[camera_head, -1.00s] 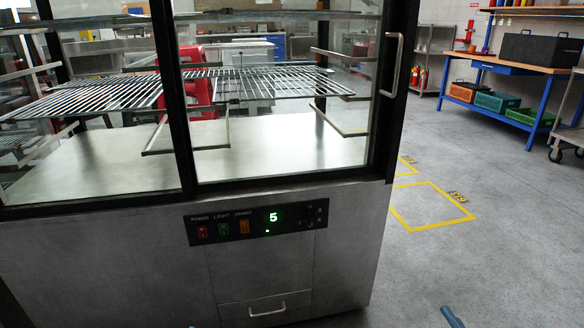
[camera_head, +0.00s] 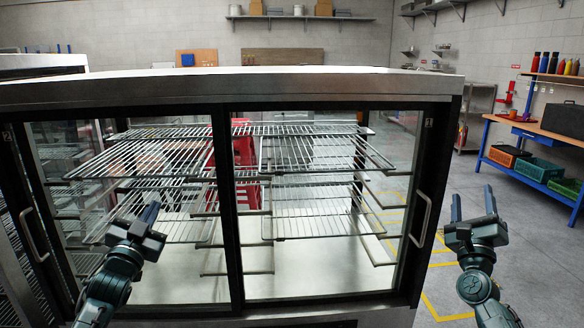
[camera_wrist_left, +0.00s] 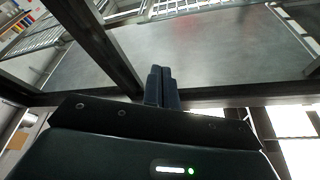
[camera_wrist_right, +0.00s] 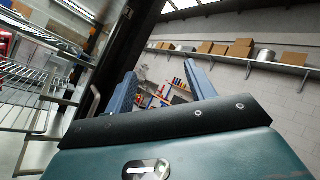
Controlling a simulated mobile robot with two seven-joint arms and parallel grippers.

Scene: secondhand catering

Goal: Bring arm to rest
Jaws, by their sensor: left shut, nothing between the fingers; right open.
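My left gripper (camera_head: 147,217) is in front of the left glass door of a display cabinet (camera_head: 250,85) in the head view. Its fingers are together and empty, and they show in the left wrist view (camera_wrist_left: 162,86). My right gripper (camera_head: 473,205) is raised at the right, just beyond the cabinet's right edge. Its fingers stand apart with nothing between them, as the right wrist view (camera_wrist_right: 165,85) also shows. Both arms come up from the bottom of the head view, bent with the grippers raised.
The cabinet has wire racks (camera_head: 300,150) inside and a door handle (camera_head: 421,220) at its right side. A blue-legged workbench (camera_head: 540,130) with crates stands at the far right. Floor with yellow markings lies to the right of the cabinet.

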